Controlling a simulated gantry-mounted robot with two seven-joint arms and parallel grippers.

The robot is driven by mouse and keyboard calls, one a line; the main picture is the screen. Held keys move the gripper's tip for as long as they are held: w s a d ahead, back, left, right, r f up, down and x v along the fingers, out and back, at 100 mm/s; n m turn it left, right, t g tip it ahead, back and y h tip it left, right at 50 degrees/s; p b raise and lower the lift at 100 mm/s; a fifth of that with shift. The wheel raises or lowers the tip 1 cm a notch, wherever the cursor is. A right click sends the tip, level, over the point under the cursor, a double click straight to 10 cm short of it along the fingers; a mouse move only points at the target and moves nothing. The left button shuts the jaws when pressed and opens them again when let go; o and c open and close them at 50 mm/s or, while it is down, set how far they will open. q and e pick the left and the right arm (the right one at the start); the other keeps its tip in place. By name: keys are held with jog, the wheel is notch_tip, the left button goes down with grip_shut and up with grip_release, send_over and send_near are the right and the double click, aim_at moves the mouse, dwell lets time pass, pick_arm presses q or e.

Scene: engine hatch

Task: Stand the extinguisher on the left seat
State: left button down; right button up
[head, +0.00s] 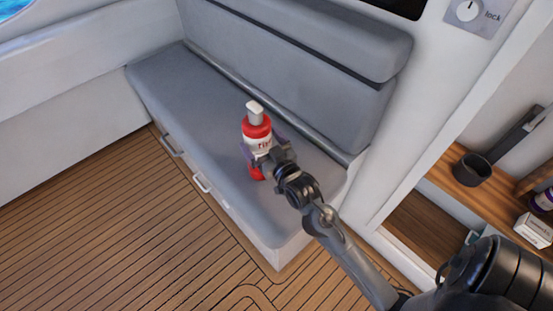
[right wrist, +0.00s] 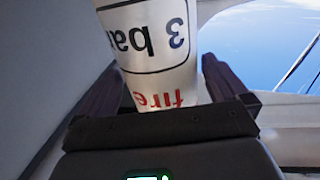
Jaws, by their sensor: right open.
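The extinguisher (head: 257,130) is a red bottle with a white "fire" label and a pale cap. It appears upright on the grey seat (head: 190,95) in the head view, towards the seat's right part. My right gripper (head: 263,150) is at the bottle's lower half, with its fingers on either side of it. In the right wrist view the white label of the extinguisher (right wrist: 150,45) fills the space between the two dark fingers, its print upside down. The jaws are open around it. The gripper partly hides the bottle's base. My left gripper is not in view.
A grey backrest (head: 300,65) rises behind the seat. Drawer handles (head: 202,183) show on the seat's front. The plank floor (head: 110,225) is clear. A wooden shelf with a black cup (head: 472,168) and a white box (head: 533,231) is at the right.

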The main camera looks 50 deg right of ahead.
jog(key=b+v, duration=0.1)
jog(key=v, duration=0.8)
jog(key=shift+s, duration=0.4)
jog(key=shift+a, duration=0.1)
